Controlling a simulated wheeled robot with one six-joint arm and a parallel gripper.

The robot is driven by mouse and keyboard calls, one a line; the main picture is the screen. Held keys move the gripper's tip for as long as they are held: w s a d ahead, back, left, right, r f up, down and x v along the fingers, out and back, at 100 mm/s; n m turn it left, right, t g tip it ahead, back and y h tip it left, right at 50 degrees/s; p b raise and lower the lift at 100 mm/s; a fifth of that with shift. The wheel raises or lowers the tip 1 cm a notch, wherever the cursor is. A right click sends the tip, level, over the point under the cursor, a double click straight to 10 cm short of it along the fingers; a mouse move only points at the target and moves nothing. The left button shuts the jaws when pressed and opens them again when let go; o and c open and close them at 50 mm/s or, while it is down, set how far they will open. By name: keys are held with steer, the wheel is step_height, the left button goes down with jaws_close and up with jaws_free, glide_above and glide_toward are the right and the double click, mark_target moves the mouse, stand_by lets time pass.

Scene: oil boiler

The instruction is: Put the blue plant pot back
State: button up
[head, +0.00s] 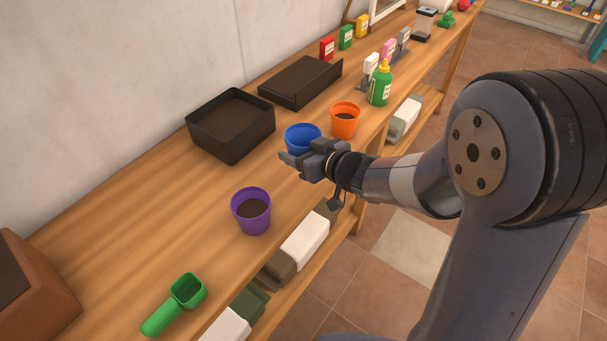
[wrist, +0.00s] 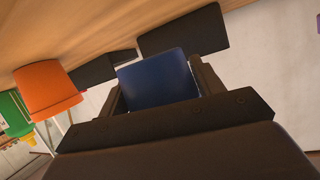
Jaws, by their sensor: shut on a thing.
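The blue plant pot (head: 300,133) is upright at the bench, between the purple pot and the orange pot. My gripper (head: 300,160) is shut on it from the front side, and the fingers hide its lower part. In the wrist view the blue pot (wrist: 158,78) sits between the two fingers (wrist: 158,92). I cannot tell whether its base touches the bench top.
The wooden bench (head: 140,215) carries an orange pot (head: 345,120) close on the right, a purple pot (head: 252,211) in front, a black tray (head: 218,140) behind, and a green scoop (head: 172,306). A green bottle (head: 379,84) stands beyond the orange pot. Bare wood lies left of the purple pot.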

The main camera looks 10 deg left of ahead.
steer(key=shift+f+b, duration=0.55)
steer(key=shift+f, duration=1.95)
steer(key=shift+f, duration=0.1)
steer(key=o, duration=1.3)
steer(key=p+v, duration=0.1)
steer(key=v, duration=1.1)
